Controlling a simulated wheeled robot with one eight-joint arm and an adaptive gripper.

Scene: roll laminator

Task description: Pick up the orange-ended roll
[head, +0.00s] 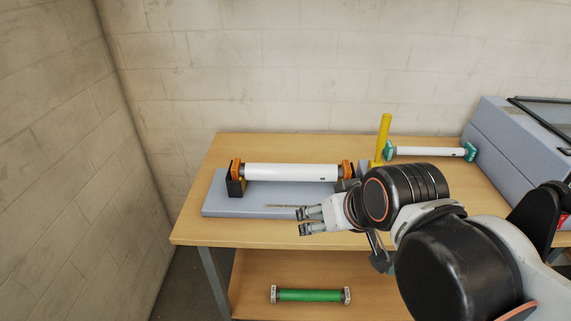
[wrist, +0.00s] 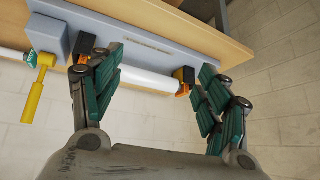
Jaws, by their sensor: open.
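The orange-ended roll (head: 291,172) is a white cylinder with an orange collar at each end. It lies level across two black supports on a grey-blue base plate (head: 226,207) on the wooden table. In the wrist view the white roll (wrist: 148,79) spans the space between my fingers, farther off than they are. My gripper (head: 303,221) is open and empty, in front of the roll's right half in the head view. In the wrist view my gripper (wrist: 160,98) has its fingers spread wide. The left finger partly hides one end of the roll.
A yellow upright handle (head: 384,137) stands right of the roll. A white roll with green ends (head: 430,151) lies behind it, beside a grey machine (head: 515,135). A green roll (head: 309,295) lies on the lower shelf. Bare tabletop (head: 285,144) shows behind the base plate.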

